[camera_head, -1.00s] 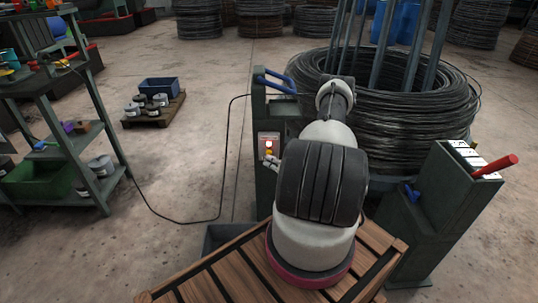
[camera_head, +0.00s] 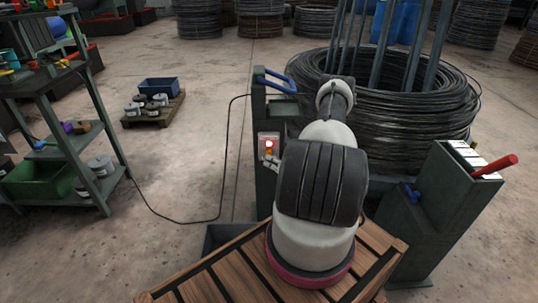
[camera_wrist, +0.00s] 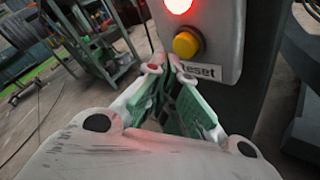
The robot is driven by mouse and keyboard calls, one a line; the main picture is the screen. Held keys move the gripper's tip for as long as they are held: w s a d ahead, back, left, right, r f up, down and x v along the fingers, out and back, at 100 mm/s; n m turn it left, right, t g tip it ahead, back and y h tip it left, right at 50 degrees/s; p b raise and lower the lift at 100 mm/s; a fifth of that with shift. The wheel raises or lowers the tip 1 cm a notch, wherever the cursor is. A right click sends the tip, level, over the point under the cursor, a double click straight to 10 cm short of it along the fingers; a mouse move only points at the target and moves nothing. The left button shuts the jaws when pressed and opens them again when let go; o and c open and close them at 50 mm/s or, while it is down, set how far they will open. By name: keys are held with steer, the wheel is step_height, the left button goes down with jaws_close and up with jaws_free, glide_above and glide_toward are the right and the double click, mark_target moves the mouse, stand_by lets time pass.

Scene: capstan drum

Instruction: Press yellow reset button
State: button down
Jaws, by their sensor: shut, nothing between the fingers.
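The yellow reset button (camera_wrist: 186,44) sits on a light grey control box (camera_wrist: 226,45), just below a glowing red light (camera_wrist: 178,5), in the wrist view. A label with the word "Reset" is partly covered beneath it. In the head view the control box (camera_head: 262,139) is on a dark green post, its red light (camera_head: 269,144) lit; the yellow button there is hidden. My gripper (camera_wrist: 165,68) is shut and empty, its tips just below and left of the button. Whether the tips touch the box I cannot tell. In the head view my gripper (camera_head: 271,162) shows partly beside my arm.
A large coil of black wire (camera_head: 400,120) stands behind my arm. A green pedestal (camera_head: 440,215) with a red-handled lever (camera_head: 495,167) is at right. A shelf (camera_head: 95,180) stands at left. A black cable (camera_head: 222,165) runs along the floor to the post.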

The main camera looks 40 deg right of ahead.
steer(key=shift+w, duration=0.1)
steer(key=shift+w+d, duration=0.25)
steer(key=shift+w+d, duration=0.3)
steer(key=shift+w, duration=0.1)
stand_by(0.8)
stand_by(0.4)
steer(key=shift+s+a, duration=0.55)
steer(key=shift+s, duration=0.2)
steer(key=s+a, duration=0.1)
steer(key=s, duration=0.1)
steer(key=s+a, duration=0.2)
stand_by(1.0)
